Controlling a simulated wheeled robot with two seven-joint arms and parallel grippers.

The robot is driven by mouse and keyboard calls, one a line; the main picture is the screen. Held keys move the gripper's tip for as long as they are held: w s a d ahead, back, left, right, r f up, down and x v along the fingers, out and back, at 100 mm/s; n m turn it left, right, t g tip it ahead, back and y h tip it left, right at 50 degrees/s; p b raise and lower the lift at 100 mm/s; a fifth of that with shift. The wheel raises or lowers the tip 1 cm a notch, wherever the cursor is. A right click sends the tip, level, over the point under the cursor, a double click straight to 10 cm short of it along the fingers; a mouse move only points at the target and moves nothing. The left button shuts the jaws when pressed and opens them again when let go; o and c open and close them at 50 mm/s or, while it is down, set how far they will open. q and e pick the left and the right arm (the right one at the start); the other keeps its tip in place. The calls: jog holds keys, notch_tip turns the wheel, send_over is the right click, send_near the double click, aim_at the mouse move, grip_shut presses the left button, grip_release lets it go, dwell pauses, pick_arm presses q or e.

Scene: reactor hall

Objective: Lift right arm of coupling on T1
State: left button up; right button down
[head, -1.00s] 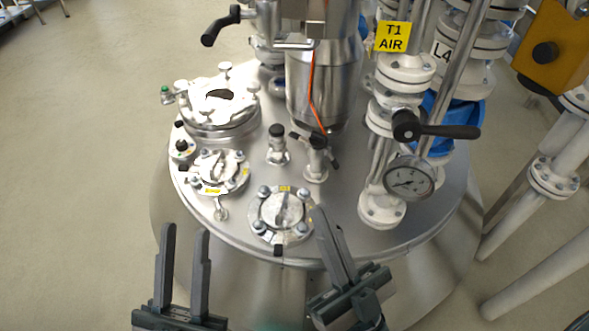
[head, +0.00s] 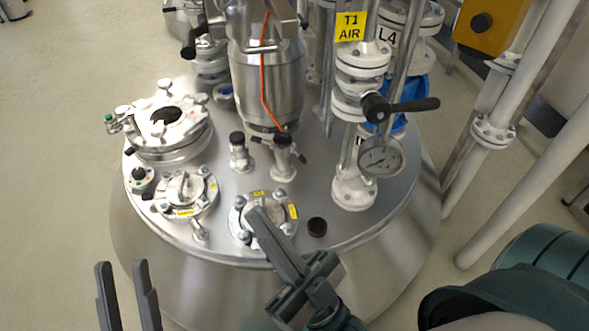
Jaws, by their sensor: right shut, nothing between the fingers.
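The coupling (head: 284,162) is a short upright metal fitting on top of the steel tank T1 (head: 345,230), in front of the large central cylinder. It has small black-tipped arms: the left arm (head: 263,140) points left, and the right arm (head: 300,158) points right and slightly down. My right gripper (head: 257,213) is shut and empty. Its fingertips overlap the front flanged port in the picture, below and left of the coupling and apart from it. My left gripper (head: 122,268) is open and empty at the lower left, in front of the tank.
The front flanged port (head: 238,222) is partly hidden by my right gripper. Another port (head: 186,190) and a round manway (head: 165,125) lie to the left. A gauge (head: 380,158) and black-handled valve (head: 400,105) stand right of the coupling.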

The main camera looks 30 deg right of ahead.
pick_arm(q)
jog(key=shift+f, duration=0.1)
pick_arm(e)
jog(key=shift+h, duration=0.3)
